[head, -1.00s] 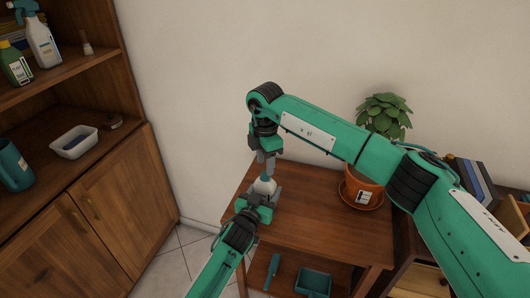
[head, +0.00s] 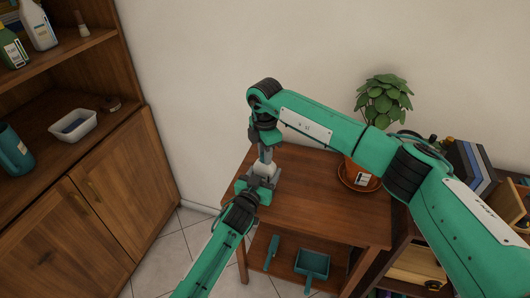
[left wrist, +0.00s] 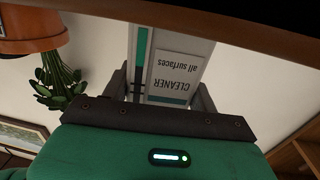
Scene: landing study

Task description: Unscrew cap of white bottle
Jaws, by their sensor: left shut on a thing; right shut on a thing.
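The white bottle (head: 264,170) is upright over the left end of the wooden side table. In the left wrist view the bottle (left wrist: 176,72) shows upside down, with a "CLEANER all surfaces" label and a green stripe. My left gripper (head: 260,184) is shut around its body from the front; its two fingers flank the bottle in the left wrist view (left wrist: 161,90). My right gripper (head: 265,158) points down from above and is shut at the bottle's top. The cap is hidden between the right fingers.
The side table (head: 325,205) has free room right of the bottle. A potted plant (head: 384,100) stands at its back right, partly behind my right arm. A dustpan (head: 312,264) lies on the lower shelf. A wooden cabinet (head: 110,195) stands at the left, books (head: 470,168) at the right.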

